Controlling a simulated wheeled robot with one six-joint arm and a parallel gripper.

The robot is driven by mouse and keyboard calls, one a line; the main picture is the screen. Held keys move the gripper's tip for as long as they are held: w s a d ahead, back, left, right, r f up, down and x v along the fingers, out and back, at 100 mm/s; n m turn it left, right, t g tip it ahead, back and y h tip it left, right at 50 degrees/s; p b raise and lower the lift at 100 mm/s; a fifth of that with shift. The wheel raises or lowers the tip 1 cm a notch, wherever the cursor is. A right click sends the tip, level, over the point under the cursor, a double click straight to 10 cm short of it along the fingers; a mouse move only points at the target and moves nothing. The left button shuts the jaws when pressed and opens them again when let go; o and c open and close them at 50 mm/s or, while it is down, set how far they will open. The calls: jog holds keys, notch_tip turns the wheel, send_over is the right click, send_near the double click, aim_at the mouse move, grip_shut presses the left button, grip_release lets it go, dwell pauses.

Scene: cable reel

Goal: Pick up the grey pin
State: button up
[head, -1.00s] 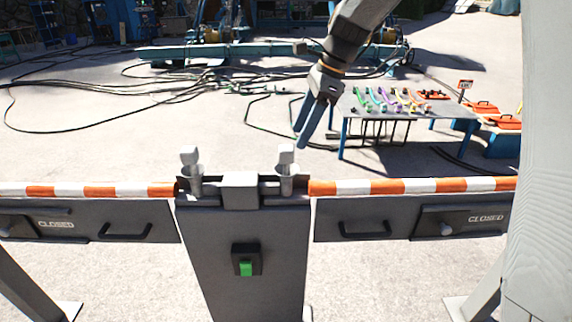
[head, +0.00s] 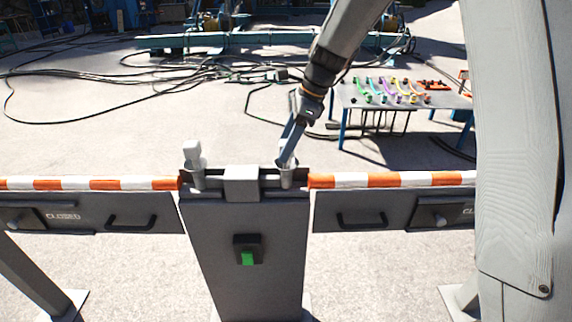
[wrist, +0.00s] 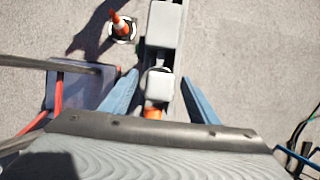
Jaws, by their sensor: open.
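Two light grey pins with square heads stand on top of the grey post (head: 245,240). The left grey pin (head: 192,154) is in full view. The right grey pin (head: 286,165) sits in its holder and is partly hidden behind my gripper (head: 287,155). My gripper points down over the right pin, with its blue-grey fingers spread. In the wrist view, my gripper (wrist: 159,83) is open, and the pin's head (wrist: 159,89) lies between the two fingers with a gap on each side. I cannot tell how far down the fingers reach along it.
An orange-and-white barrier (head: 375,180) runs out both sides of the post. A green switch (head: 247,257) is on its front. A table (head: 350,98) with coloured parts stands behind, right. Black cables (head: 150,70) cover the ground. The wrist view shows a traffic cone (wrist: 121,27).

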grip_shut()
